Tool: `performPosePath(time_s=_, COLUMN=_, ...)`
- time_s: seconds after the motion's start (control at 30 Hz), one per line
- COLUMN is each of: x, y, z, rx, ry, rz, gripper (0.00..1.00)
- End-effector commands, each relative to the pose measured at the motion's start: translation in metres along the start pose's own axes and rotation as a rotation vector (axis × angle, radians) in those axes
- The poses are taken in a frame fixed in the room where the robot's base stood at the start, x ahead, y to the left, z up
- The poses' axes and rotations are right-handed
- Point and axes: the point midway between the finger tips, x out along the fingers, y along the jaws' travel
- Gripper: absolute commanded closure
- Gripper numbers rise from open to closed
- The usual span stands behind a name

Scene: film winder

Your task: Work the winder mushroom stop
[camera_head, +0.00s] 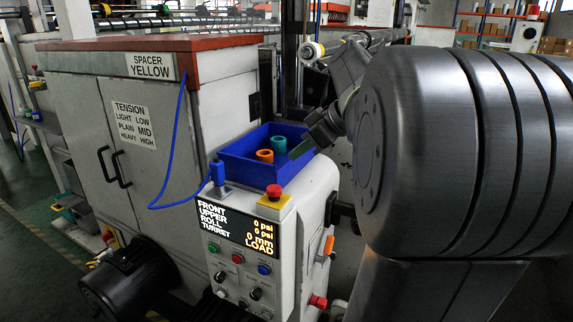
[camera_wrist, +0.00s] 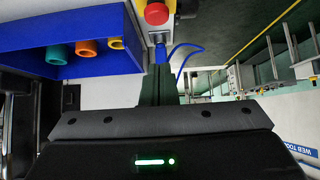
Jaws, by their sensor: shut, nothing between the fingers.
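The red mushroom stop (camera_head: 274,190) sits on a yellow block on top of the winder's control panel, in front of the blue tray. In the wrist view the red mushroom stop (camera_wrist: 157,13) is at the top edge, beyond my fingertips. My gripper (camera_head: 301,149) is above the right part of the blue tray, up and to the right of the stop and apart from it. In the wrist view my gripper (camera_wrist: 159,73) has its dark fingers together with nothing between them.
The blue tray (camera_head: 240,167) holds orange and teal rings. A blue handle (camera_head: 217,173) with a blue cable stands left of the stop. The display (camera_head: 237,228) and buttons are below. Another red knob (camera_head: 318,301) is low on the right side.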

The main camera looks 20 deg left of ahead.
Motion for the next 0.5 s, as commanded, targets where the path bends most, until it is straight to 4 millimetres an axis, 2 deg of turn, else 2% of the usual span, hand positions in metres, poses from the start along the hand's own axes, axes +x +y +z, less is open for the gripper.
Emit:
performPosePath(time_s=0.1, x=-0.018, y=0.001, z=0.000, rx=0.000, ry=0.002, rz=0.004, gripper=1.00)
performPosePath(time_s=0.2, x=-0.026, y=0.000, z=0.000, rx=0.000, ry=0.001, rz=0.002, gripper=1.00)
performPosePath(time_s=0.5, x=-0.030, y=0.000, z=-0.001, rx=-0.001, ry=0.001, rz=0.001, gripper=1.00)
